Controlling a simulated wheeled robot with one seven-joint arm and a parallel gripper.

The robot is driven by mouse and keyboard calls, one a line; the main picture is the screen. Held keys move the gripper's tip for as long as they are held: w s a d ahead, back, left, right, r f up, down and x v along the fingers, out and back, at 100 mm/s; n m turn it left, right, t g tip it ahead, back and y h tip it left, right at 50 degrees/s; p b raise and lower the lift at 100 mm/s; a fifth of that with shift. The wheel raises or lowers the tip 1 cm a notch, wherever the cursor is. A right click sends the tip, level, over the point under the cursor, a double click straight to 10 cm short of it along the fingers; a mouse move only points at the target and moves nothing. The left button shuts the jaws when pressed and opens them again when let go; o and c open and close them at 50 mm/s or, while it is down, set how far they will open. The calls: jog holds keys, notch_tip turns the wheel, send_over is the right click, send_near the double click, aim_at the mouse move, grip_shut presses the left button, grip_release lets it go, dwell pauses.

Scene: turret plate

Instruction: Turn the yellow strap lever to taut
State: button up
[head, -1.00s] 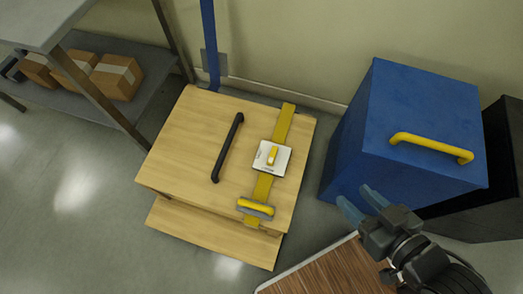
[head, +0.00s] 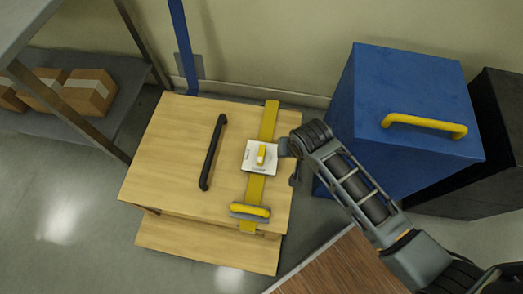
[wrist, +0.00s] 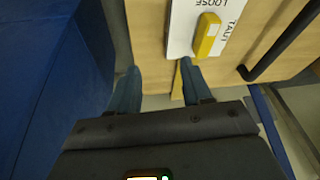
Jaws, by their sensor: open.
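The yellow lever (head: 261,154) sits on a white plate (head: 250,167) on the yellow strap over a wooden crate. In the head view it lies roughly along the strap. In the wrist view the lever (wrist: 208,36) stands near the top, and the plate (wrist: 184,22) shows LOOSE and TAUT upside down. My gripper (wrist: 160,68) is open and empty, its blue-grey fingers apart, with the lever beyond the fingertips and nearer the right one. In the head view my wrist is just right of the plate and hides most of the fingers.
A black handle (head: 212,152) and a yellow-topped buckle (head: 250,211) are on the wooden crate (head: 165,160). A blue box (head: 400,90) with a yellow handle stands close on the right. A shelf with cardboard boxes (head: 88,92) is at left. A brown wooden top (head: 335,268) is in front.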

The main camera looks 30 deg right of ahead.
aim_at(262, 152)
jog(key=w+a+g, duration=0.1)
jog(key=w, duration=0.1)
jog(key=w+a+m+g+b, duration=0.1)
jog(key=w, duration=0.2)
jog(key=w+a+m+g, duration=0.1)
jog(key=w+a, duration=0.1)
jog(key=shift+w+a+r+y+b, duration=0.1)
jog(key=shift+w+r+y+b, duration=0.1)
jog(key=shift+r+y+b, duration=0.15)
jog(key=shift+w+a+g, duration=0.15)
jog(key=shift+a+g, duration=0.05)
jog(key=shift+g, duration=0.1)
jog(key=shift+f+b, duration=1.05)
jog(key=shift+f, duration=2.75)
grip_shut()
